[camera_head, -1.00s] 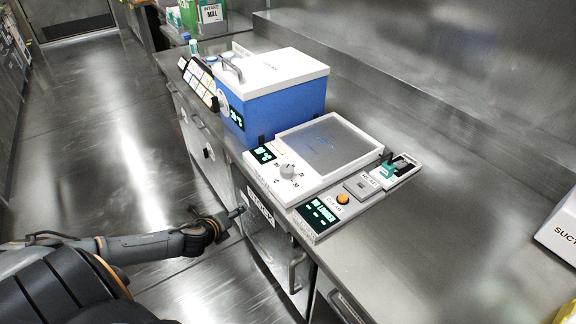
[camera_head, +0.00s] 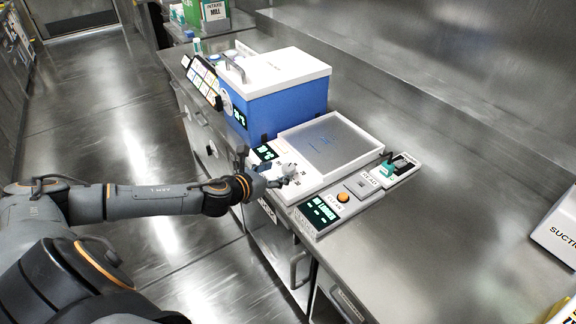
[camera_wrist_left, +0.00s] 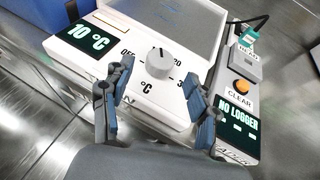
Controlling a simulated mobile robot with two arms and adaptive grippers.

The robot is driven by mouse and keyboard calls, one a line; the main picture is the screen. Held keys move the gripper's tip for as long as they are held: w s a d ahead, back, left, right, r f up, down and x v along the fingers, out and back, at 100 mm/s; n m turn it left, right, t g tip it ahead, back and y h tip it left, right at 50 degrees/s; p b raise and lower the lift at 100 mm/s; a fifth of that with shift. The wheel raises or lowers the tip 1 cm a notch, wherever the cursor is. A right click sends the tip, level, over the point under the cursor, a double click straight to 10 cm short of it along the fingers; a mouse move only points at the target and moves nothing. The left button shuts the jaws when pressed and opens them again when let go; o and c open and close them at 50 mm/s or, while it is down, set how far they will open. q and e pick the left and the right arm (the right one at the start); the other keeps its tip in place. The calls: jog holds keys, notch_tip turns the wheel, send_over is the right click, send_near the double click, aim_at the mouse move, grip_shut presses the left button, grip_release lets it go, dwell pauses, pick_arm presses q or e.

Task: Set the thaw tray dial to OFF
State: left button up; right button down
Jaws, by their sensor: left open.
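The thaw tray (camera_head: 281,191) is a white unit with a grey plate (camera_head: 330,143) on the counter. Its round grey dial (camera_head: 290,170) sits on the front panel and also shows in the left wrist view (camera_wrist_left: 159,63). The tray display (camera_wrist_left: 90,38) reads 10 °C. My left gripper (camera_head: 264,168) is open at the dial, its fingers (camera_wrist_left: 158,80) spread to either side just in front of it. Contact cannot be told. My right gripper is out of view.
A blue box with a white lid (camera_head: 285,95) stands behind the tray. To the right are a NO LOGGER display (camera_head: 319,212), an orange CLEAR button (camera_head: 343,197) and a teal plug device (camera_head: 388,170).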

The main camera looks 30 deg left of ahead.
aim_at(286, 168)
pick_arm(q)
jog(key=x, duration=0.6)
jog(key=shift+c, duration=0.5)
jog(key=c, duration=1.1)
